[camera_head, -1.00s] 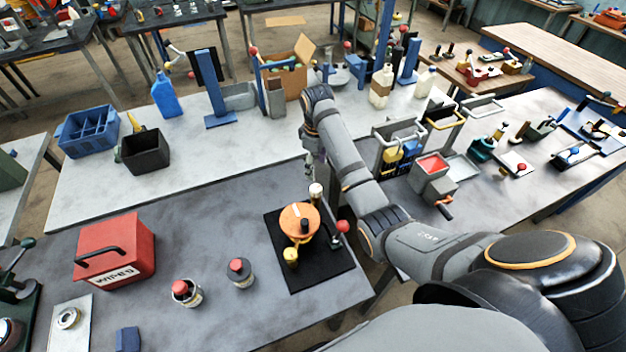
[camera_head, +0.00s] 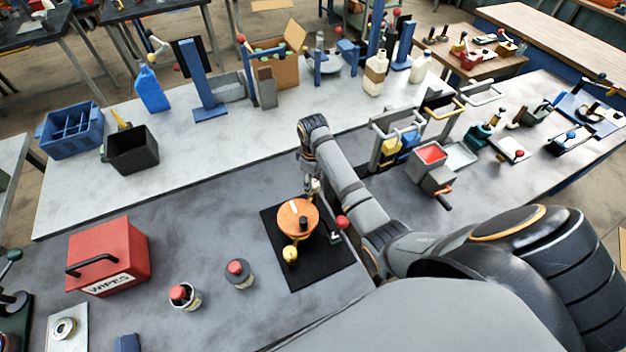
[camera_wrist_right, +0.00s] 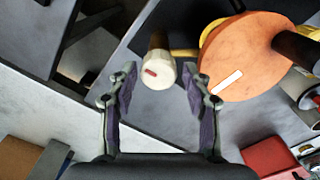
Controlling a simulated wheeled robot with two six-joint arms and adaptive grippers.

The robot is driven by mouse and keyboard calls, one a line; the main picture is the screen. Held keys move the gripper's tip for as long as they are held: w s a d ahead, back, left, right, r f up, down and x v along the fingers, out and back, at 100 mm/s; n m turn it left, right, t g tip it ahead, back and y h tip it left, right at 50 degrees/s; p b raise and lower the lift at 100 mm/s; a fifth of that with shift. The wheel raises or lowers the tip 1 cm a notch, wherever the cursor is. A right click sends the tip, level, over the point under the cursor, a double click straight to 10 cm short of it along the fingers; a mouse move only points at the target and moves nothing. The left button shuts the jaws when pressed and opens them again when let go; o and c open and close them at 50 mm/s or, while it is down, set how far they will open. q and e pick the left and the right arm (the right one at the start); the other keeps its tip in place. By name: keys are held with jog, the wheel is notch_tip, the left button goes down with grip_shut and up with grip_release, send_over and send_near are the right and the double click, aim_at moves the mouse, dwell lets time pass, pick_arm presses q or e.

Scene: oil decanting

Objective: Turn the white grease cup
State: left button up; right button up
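The white grease cup (camera_wrist_right: 160,74), with a small red mark on it, shows in the right wrist view between the tips of my open right gripper (camera_wrist_right: 158,82). A gap shows on both sides of the cup, and I cannot tell the remaining distance in depth. In the head view, my right gripper (camera_head: 310,168) points down just behind the orange disc (camera_head: 297,214), with the cup (camera_head: 315,188) small and partly hidden below it. The orange disc also shows in the wrist view (camera_wrist_right: 240,55), right beside the cup. My left gripper is not in view.
The disc stands on a black mat (camera_head: 305,275) with a yellow ball (camera_head: 290,253) in front and a red knob (camera_head: 342,222) at its right. Two red-capped jars (camera_head: 239,274) and a red wipes box (camera_head: 112,250) stand to the left. Bare table lies between.

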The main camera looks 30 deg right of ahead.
jog(key=shift+w, duration=0.1)
jog(key=shift+c, duration=1.1)
jog(key=c, duration=0.5)
jog(key=shift+m, duration=0.3)
jog(key=shift+c, duration=0.2)
jog(key=shift+m, duration=0.6)
jog(key=m, duration=0.4)
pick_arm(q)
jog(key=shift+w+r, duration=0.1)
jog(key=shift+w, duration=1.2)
pick_arm(e)
jog(key=shift+m, duration=1.8)
jog(key=o, duration=1.2)
